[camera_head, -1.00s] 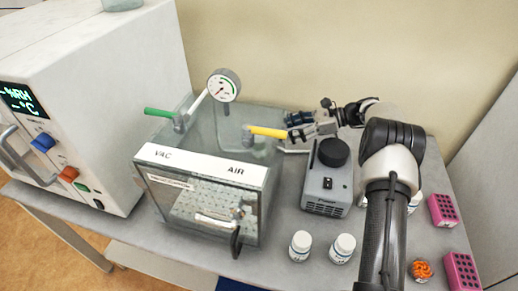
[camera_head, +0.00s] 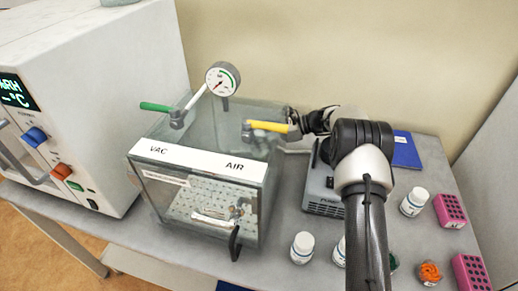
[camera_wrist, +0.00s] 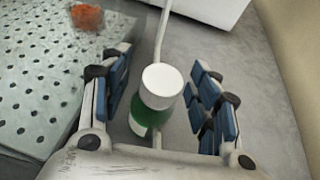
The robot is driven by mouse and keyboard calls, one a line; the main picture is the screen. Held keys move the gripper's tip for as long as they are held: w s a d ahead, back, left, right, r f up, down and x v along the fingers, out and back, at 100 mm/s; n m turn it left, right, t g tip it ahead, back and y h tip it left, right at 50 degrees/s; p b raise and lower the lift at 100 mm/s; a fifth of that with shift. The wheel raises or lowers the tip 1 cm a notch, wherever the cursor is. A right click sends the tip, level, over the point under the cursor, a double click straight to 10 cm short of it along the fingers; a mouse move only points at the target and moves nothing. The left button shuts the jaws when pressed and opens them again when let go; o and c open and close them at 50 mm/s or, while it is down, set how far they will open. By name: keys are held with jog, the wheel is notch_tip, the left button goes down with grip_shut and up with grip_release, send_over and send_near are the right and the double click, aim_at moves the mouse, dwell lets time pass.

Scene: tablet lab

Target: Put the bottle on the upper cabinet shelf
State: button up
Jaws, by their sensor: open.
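In the wrist view a bottle with a white cap and green body (camera_wrist: 150,117) stands between the two fingers of my gripper (camera_wrist: 160,76). The fingers are open, with visible gaps to the bottle on both sides. In the head view my gripper is mostly hidden behind the yellow handle and my arm, at the back right of the glass chamber, and this bottle is not visible there. A perforated shelf (camera_head: 205,208) shows inside the glass chamber (camera_head: 262,200). A white cabinet (camera_head: 95,95) with a display stands at the left; its inside is not visible.
White-capped bottles (camera_head: 302,247) (camera_head: 414,202) stand on the grey table. Pink racks (camera_head: 450,210) and an orange item (camera_head: 429,272) are at the right. A grey pump (camera_head: 322,190) sits beside the chamber. A pale tube (camera_wrist: 163,35) runs behind the green bottle.

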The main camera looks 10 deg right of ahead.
jog(key=shift+r, duration=0.1)
jog(key=shift+c, duration=0.3)
jog(key=c, duration=1.2)
grip_shut()
jog(key=shift+r, duration=0.1)
